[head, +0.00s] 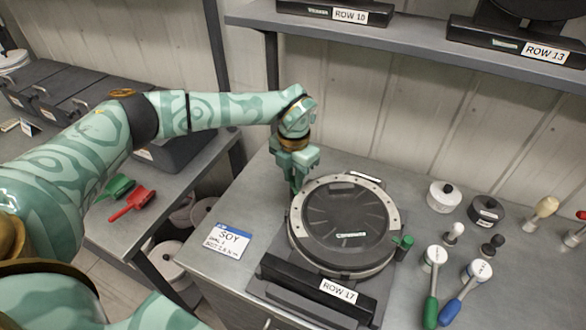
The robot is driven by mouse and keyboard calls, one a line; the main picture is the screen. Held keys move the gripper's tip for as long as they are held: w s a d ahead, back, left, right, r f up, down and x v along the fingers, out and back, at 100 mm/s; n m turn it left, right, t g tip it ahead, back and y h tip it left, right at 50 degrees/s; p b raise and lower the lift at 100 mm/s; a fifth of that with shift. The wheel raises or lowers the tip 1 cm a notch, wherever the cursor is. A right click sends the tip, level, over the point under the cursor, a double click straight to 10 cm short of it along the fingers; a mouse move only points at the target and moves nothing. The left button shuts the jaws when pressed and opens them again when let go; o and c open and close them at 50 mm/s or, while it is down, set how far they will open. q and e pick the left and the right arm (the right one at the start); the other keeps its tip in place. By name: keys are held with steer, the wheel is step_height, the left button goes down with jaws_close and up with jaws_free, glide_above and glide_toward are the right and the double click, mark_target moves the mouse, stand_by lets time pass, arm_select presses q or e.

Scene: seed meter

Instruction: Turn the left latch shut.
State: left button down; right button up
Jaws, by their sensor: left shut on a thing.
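The seed meter (296,222) is a round unit with a pale ring around a dark lid, on a black base labelled ROW 17 (338,292). My left gripper (297,182) reaches down at the meter's upper left edge. It is shut on the left latch, which its fingers mostly hide, so I cannot tell the latch's angle. The right latch (403,243) is a green knob at the meter's lower right edge, free of any gripper. My right gripper is not in view.
A SOY card (228,241) lies left of the meter. To the right are a white canister (444,195), a dark canister (486,210), and green-handled (431,290) and blue-handled (463,292) tools. A shelf (420,47) hangs behind. Green and red scoops (132,203) lie on the left bench.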

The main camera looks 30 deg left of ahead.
arm_select(q)
steer(key=n+p, duration=0.1)
steer(key=n, duration=0.2)
steer(key=n+p, duration=0.1)
steer(key=shift+w+r+p, duration=0.1)
steer(key=shift+r+p, duration=0.15)
steer(key=shift+p, duration=0.05)
steer(key=shift+f+n+p, duration=0.1)
steer(key=shift+n+p, duration=0.8)
steer(key=shift+n, duration=1.2)
steer(key=c, duration=1.3)
jaws_free()
steer(key=shift+o, duration=0.2)
step_height(320, 180, up, 16)
